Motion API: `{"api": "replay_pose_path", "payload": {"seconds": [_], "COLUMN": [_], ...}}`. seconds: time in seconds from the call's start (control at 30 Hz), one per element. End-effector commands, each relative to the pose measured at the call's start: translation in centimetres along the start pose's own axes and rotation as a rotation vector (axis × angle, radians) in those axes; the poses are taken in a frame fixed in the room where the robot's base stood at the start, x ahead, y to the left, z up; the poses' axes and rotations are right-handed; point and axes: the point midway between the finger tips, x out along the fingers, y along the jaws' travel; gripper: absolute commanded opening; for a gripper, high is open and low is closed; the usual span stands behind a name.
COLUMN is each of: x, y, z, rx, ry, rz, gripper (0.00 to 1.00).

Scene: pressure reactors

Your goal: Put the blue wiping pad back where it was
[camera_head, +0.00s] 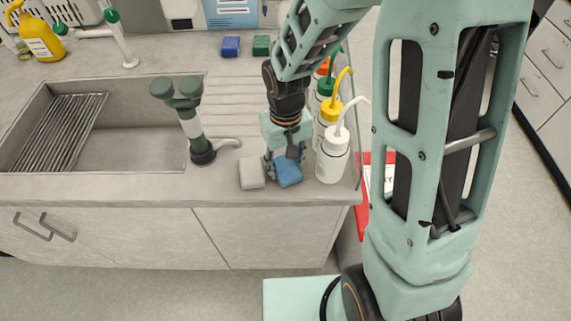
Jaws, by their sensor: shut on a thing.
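The blue wiping pad (289,173) is at the front edge of the grey worktop, right of the sink. My gripper (284,165) points down over it and is shut on it. The gripper covers the pad's upper part. I cannot tell whether the pad's underside touches the worktop.
A white pad (251,174) lies just left of the blue one. A white wash bottle (332,158) stands close on the right, with several more behind it. An eyewash fitting (191,120) stands by the sink (135,128). A blue block (231,46) and green block (261,45) lie at the back.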

Motion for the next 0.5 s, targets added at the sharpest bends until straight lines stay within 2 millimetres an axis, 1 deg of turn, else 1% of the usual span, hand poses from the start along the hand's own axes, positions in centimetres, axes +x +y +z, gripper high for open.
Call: {"api": "replay_pose_path", "payload": {"seconds": [0.17, 0.2, 0.23, 0.5], "x": [0.51, 0.33, 0.31, 0.26], "y": [0.0, 0.0, 0.0, 0.01], "z": [0.0, -0.01, 0.0, 0.0], "rx": [0.0, 0.0, 0.0, 0.0], "ry": [0.0, 0.0, 0.0, 0.0], "rz": [0.0, 0.0, 0.0, 0.0], "gripper": [0.2, 0.47, 0.5, 0.5]}}
